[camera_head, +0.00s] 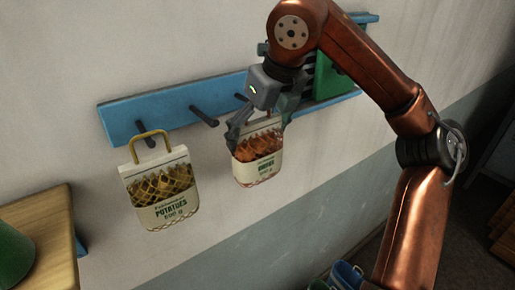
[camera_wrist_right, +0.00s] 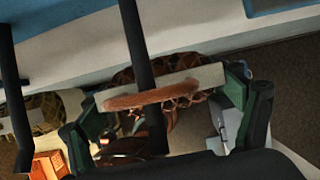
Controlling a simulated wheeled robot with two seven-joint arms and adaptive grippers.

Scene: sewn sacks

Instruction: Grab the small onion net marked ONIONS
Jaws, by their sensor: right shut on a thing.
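The onion net (camera_head: 258,168) is a small cream bag with a mesh window showing orange-brown onions; its printed label is too small to read surely. It hangs below the blue peg rail (camera_head: 170,108). My right gripper (camera_head: 258,126) comes from above, its fingers at both sides of the bag's top, shut on it. In the right wrist view, the net's pale top band and brown handle (camera_wrist_right: 150,97) lie between the fingers (camera_wrist_right: 160,112), and a dark peg (camera_wrist_right: 140,50) crosses them. Whether the handle still rests on the peg cannot be told. My left gripper is not in view.
A bag marked POTATOES (camera_head: 163,192) hangs by a yellow handle on the left peg. A middle peg (camera_head: 204,116) is bare. A green thing (camera_head: 335,78) is at the rail's right end. A wooden surface (camera_head: 48,225) with a green object (camera_head: 12,255) stands at lower left.

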